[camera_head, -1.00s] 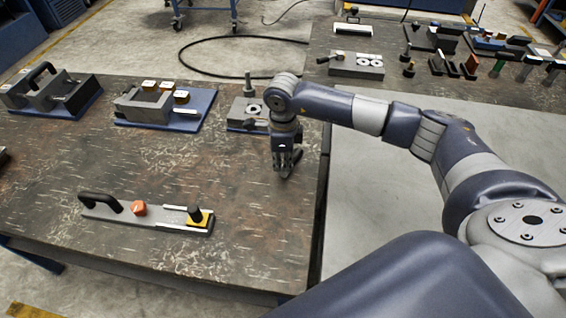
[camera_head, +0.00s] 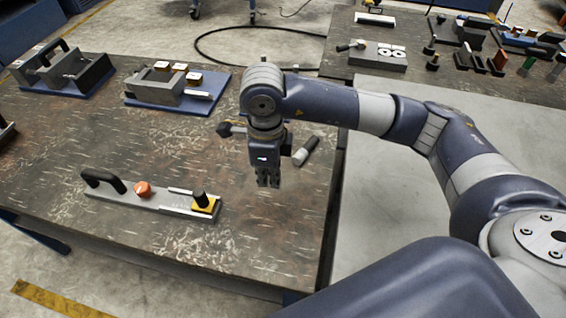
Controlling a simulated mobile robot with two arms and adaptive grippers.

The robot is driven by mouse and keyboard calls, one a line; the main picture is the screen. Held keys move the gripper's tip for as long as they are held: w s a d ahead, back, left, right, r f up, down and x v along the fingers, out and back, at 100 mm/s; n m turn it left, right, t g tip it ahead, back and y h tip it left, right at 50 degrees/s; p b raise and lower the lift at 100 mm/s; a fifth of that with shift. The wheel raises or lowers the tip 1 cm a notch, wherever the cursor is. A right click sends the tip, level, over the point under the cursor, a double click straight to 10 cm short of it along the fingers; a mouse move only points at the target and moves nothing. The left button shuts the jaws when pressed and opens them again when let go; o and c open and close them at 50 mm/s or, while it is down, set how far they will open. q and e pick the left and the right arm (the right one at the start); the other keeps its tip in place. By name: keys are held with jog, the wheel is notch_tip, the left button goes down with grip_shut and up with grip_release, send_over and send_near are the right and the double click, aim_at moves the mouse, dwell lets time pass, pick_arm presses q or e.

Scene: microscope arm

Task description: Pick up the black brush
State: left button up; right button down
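A dark cylinder with a pale lower end (camera_head: 306,151) lies tilted on the work table (camera_head: 160,240); it looks like the black brush. My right gripper (camera_head: 268,184) points down just left of it, apart from it in the picture. Its fingers look close together, but their gap and height above the table are unclear. My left gripper is not in view.
A grey bar with black handle and orange knob (camera_head: 150,202) lies front left. A blue tray with grey block (camera_head: 215,84) and a grey fixture (camera_head: 62,76) stand behind. A second table (camera_head: 450,88) holds several tools at right.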

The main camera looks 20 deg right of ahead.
jog(key=shift+s+a+r, duration=0.15)
jog(key=shift+s+a, duration=0.65)
jog(key=shift+a, duration=0.3)
jog(key=c, duration=2.4)
grip_release()
jog(key=shift+c, duration=2.4)
grip_release()
jog(key=shift+r, duration=0.1)
notch_tip(320, 180, up, 12)
